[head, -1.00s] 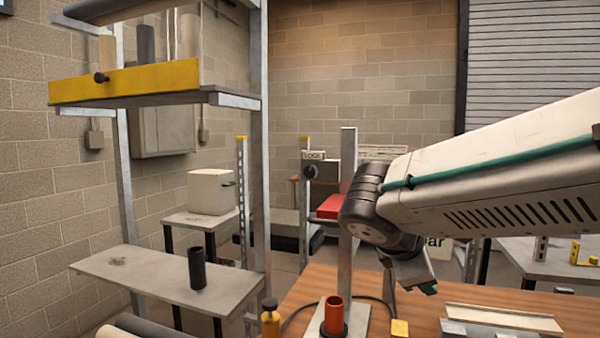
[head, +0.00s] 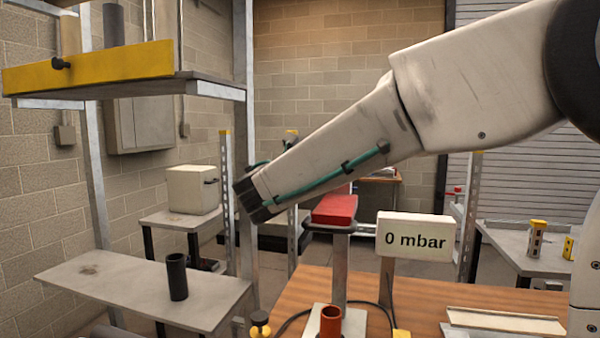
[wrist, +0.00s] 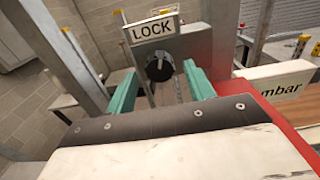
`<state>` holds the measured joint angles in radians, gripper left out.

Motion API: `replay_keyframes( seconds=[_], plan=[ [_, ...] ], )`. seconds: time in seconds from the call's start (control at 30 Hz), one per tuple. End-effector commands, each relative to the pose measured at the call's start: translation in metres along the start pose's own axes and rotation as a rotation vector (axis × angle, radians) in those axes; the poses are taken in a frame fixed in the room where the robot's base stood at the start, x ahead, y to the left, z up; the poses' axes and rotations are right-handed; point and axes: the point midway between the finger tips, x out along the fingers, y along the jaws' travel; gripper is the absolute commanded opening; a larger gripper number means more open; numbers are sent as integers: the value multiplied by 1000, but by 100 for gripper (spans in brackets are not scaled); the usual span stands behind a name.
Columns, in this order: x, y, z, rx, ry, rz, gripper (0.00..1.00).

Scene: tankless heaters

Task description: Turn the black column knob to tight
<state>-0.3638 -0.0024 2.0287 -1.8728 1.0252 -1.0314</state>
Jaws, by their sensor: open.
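The black column knob (wrist: 158,68) shows in the wrist view, round with a pale pointer mark, on a grey plate under a LOCK sign (wrist: 151,29). My gripper (wrist: 159,69) has two teal fingers standing apart on either side of the knob as seen from the wrist. I cannot tell whether the fingers reach alongside it or stop short of it, and no contact is clear. In the head view my arm covers the knob and the sign.
A 0 mbar display (head: 417,236) stands right of the column, beside a red block (head: 335,208). An orange-red tube (head: 330,320) stands on the wooden bench. A metal shelf with a yellow beam (head: 90,66) and a dark cylinder (head: 177,277) are at left.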

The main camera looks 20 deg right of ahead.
Motion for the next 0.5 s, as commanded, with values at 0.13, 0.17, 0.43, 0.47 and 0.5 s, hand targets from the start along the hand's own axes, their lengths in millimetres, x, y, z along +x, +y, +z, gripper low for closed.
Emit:
replay_keyframes(
  seconds=[0.13, 0.17, 0.43, 0.47, 0.5],
  plan=[
    [14, 0, 0, 0, -1, 0, 53],
    [16, 0, 0, 0, 0, 0, 53],
    [18, 1, 0, 1, 0, 2, 53],
    [18, 1, 0, 1, 0, 2, 53],
    [18, 1, 0, 1, 0, 2, 42]
  ],
)
